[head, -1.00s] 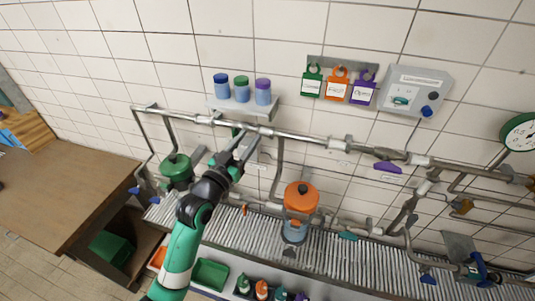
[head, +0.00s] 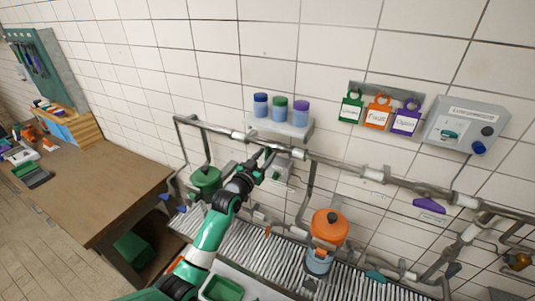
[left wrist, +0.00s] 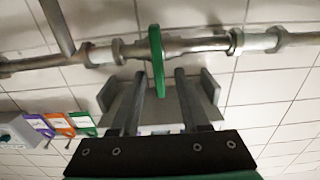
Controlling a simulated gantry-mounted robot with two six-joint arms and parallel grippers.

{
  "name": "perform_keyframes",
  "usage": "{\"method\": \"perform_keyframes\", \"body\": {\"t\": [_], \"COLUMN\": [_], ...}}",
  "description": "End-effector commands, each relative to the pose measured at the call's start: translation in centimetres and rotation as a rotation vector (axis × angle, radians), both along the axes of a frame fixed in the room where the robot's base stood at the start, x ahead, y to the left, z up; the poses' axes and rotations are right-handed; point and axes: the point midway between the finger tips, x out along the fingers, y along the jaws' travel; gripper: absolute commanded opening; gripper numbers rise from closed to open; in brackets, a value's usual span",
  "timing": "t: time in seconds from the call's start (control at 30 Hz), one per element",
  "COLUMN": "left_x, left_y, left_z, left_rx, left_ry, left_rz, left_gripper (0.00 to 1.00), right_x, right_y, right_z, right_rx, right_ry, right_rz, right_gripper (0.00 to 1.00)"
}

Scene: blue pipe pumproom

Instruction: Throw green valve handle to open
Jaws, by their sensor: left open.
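The green valve handle (left wrist: 157,65) is a flat bar on the grey wall pipe (left wrist: 195,45). In the left wrist view it stands upright in the picture and crosses the pipe, and its lower end lies in the gap between my fingertips. My left gripper (left wrist: 160,85) is open, with a finger on either side of the handle and a visible gap to each. In the head view my left gripper (head: 268,158) is at the pipe below the small shelf, and it largely hides the handle. My right gripper is not in view.
The wall shelf (head: 290,130) holds blue, green and purple-capped jars just above the gripper. Coloured tags (head: 379,112) and a control box (head: 465,125) hang to the right. A green pot (head: 205,180) and an orange-topped vessel (head: 328,227) stand below the pipe.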

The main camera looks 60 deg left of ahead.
Motion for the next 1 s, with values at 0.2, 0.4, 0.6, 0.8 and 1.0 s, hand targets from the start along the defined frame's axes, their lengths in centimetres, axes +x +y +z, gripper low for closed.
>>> {"method": "perform_keyframes", "body": {"t": [0.2,0.4,0.6,0.8,1.0], "left_x": [1.29,1.34,1.32,1.31,1.31], "left_y": [0.88,0.92,0.92,0.91,0.91], "left_z": [0.02,0.02,0.02,0.01,0.02], "left_rx": [0.001,0.000,0.000,0.000,-0.001], "left_ry": [-0.001,0.000,0.000,0.000,-0.001], "left_rz": [0.000,0.000,0.000,0.000,0.000], "left_gripper": [0.45,0.45,0.16,0.00,0.00], "right_x": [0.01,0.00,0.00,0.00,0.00], "right_y": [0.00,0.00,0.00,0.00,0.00], "right_z": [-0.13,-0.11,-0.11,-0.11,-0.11], "right_rx": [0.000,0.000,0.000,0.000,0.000], "right_ry": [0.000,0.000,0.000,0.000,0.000], "right_rz": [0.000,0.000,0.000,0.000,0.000], "right_gripper": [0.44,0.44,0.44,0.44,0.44]}}
